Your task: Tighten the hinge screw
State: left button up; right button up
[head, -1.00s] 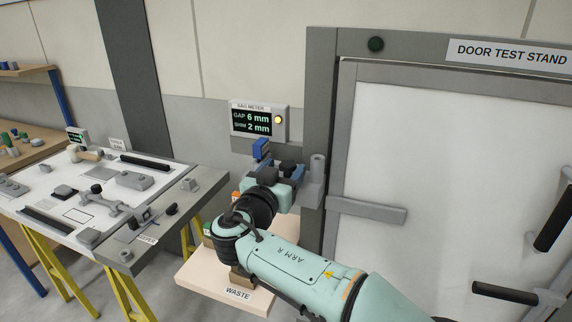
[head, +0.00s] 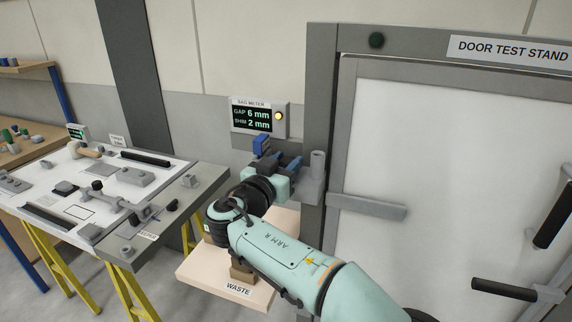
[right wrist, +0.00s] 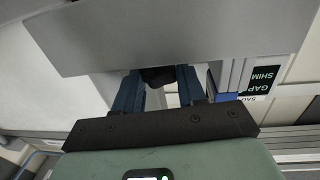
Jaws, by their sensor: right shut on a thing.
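The grey hinge shows at the left edge of the door test stand, with an upright knuckle (head: 317,165) and a flat leaf (head: 366,207) across the white door. My right gripper (head: 279,165) is just left of the knuckle. In the right wrist view its blue fingers (right wrist: 160,92) are shut on a small dark thing (right wrist: 158,77), mostly hidden by a grey plate (right wrist: 180,38) in front. I cannot tell whether it is the hinge screw or a tool. The sag meter (head: 258,116) reads gap 6 mm, shim 2 mm, with a yellow lamp lit. My left gripper is not in view.
A blue block (head: 261,144) stands close behind my right gripper. A pale platform marked WASTE (head: 200,276) lies below my right arm. A trestle table (head: 190,205) with several parts and tools is at the left. Black door handles (head: 505,292) stick out at the right.

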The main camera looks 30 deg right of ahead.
jog(key=m+g, duration=0.1)
jog(key=m+g+h+p, duration=0.1)
jog(key=shift+w+a+r+g+h, duration=0.1)
jog(key=shift+w+r+g+h, duration=0.05)
jog(key=shift+g+h, duration=0.2)
jog(key=shift+m+g+h+p, duration=0.25)
jog(key=shift+m+g+p, duration=0.35)
jog(key=shift+g, duration=0.65)
jog(key=o, duration=0.9)
jog(key=shift+o, duration=0.9)
jog(key=shift+a, duration=0.1)
